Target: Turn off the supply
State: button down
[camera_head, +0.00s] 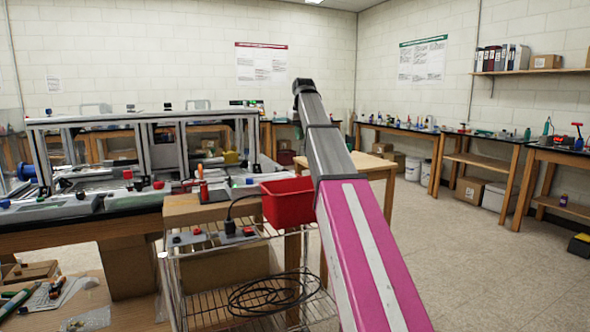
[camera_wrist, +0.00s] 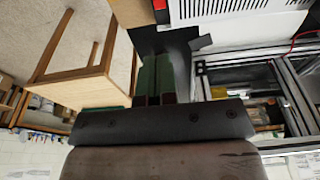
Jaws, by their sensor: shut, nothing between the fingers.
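My gripper (camera_wrist: 154,78) shows in the wrist view, its two green fingers together with nothing between them. A white casing with dark vent slots (camera_wrist: 238,10) stands at the top of the wrist view, beyond the fingertips and apart from them. It looks like the supply, but no label is readable. A small red part (camera_wrist: 159,4) shows at its left edge; I cannot tell whether it is a switch or how it is set. In the head view my gripper is hidden, and I cannot make out the supply there.
The extrusion frame (camera_head: 140,118) stands on the left bench; its rails also show in the wrist view (camera_wrist: 299,95). A wire cart (camera_head: 225,303) holds a red bin (camera_head: 285,203) and black cable (camera_head: 262,296). A wooden table (camera_wrist: 85,68) is left of my gripper. Floor is open at right.

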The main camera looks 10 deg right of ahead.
jog(key=shift+f, duration=0.1)
send_near(298, 175)
jog(key=f, duration=0.5)
jog(key=shift+w+a+f, duration=0.1)
jog(key=shift+w+a, duration=0.1)
jog(key=shift+s+f, duration=0.1)
jog(key=shift+f, duration=0.5)
jog(key=shift+s+d+f+t, duration=0.1)
jog(key=shift+s+f+t, duration=0.3)
jog(key=shift+w, duration=0.35)
